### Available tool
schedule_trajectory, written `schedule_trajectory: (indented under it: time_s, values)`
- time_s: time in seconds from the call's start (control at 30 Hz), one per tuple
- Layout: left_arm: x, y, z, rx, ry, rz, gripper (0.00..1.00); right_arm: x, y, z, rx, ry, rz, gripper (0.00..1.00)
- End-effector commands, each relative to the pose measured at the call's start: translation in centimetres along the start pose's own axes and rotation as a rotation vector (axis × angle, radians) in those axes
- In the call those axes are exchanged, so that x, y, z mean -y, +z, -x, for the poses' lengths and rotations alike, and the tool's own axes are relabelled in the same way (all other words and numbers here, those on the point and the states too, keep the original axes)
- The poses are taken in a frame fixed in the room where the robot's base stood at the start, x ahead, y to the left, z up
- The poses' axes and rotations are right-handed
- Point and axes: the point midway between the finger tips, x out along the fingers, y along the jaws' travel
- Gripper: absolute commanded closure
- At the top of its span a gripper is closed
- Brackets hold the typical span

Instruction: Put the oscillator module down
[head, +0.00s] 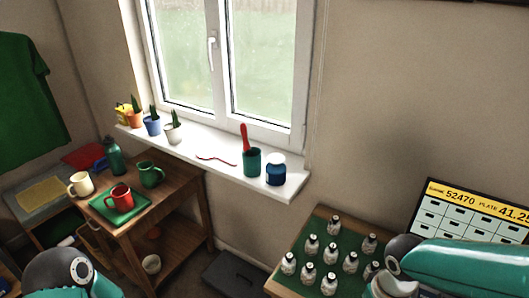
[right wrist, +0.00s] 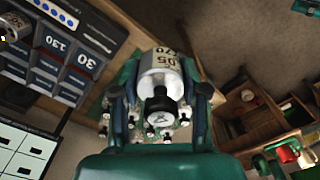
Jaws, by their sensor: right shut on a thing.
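My right gripper (right wrist: 160,98) is shut on the oscillator module (right wrist: 162,78), a white cylinder with a black knob and dark printed digits, held between its two dark fingers in the right wrist view. Several similar white modules with black tops (head: 311,243) stand on a green mat (head: 318,222) on the wooden table at lower right in the head view. In the wrist view some show small and partly hidden beyond the gripper. My right arm reaches over the table's right side. Of my left arm only a rounded link shows at lower left; its fingers are out of view.
A display board (head: 468,222) with yellow header and white cells stands behind the table's right side. A dark rack (right wrist: 62,58) with numbered compartments is at upper left in the wrist view. A wooden side table (head: 185,190) with mugs stands left, under the windowsill (head: 215,160).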

Motion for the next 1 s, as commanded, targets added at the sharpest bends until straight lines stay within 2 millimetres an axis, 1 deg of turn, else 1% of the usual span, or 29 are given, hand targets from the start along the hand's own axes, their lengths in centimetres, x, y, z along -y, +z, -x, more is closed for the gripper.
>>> schedule_trajectory:
  time_s: [0.03,0.17,0.27,0.3,0.37,0.4,0.5,0.6,0.7,1.0]
  values:
    - [0.0,0.0,0.0,0.000,0.000,0.000,0.60,0.2,-0.5,-1.0,0.005,-0.001,0.000,0.94]
    - [0.0,0.0,0.0,0.000,0.000,0.000,0.60,0.6,-2.1,-3.4,0.005,-0.001,-0.013,0.94]
    - [0.0,0.0,0.0,0.000,0.000,0.000,0.60,1.0,-3.8,-5.5,0.004,-0.002,-0.036,0.94]
    - [0.0,0.0,0.0,0.001,0.000,0.000,0.60,1.2,-4.6,-6.4,0.004,-0.002,-0.051,0.94]
    - [0.0,0.0,0.0,0.000,0.000,0.000,0.60,1.3,-5.8,-7.4,0.002,-0.001,-0.077,0.94]
    - [0.0,0.0,0.0,0.000,0.000,0.000,0.60,1.3,-6.8,-7.8,0.000,0.000,-0.099,0.94]
    - [0.0,0.0,0.0,0.000,0.000,0.000,0.60,1.2,-8.3,-7.6,-0.004,0.000,-0.146,0.94]
    - [0.0,0.0,0.0,0.000,0.000,0.000,0.60,1.1,-9.0,-7.4,-0.004,0.000,-0.176,0.94]
    - [0.0,0.0,0.0,0.000,0.000,0.000,0.60,1.2,-9.1,-7.4,-0.003,-0.001,-0.200,0.94]
    - [0.0,0.0,0.0,0.000,0.000,0.000,0.60,1.7,-9.4,-7.4,-0.001,-0.001,-0.190,0.94]
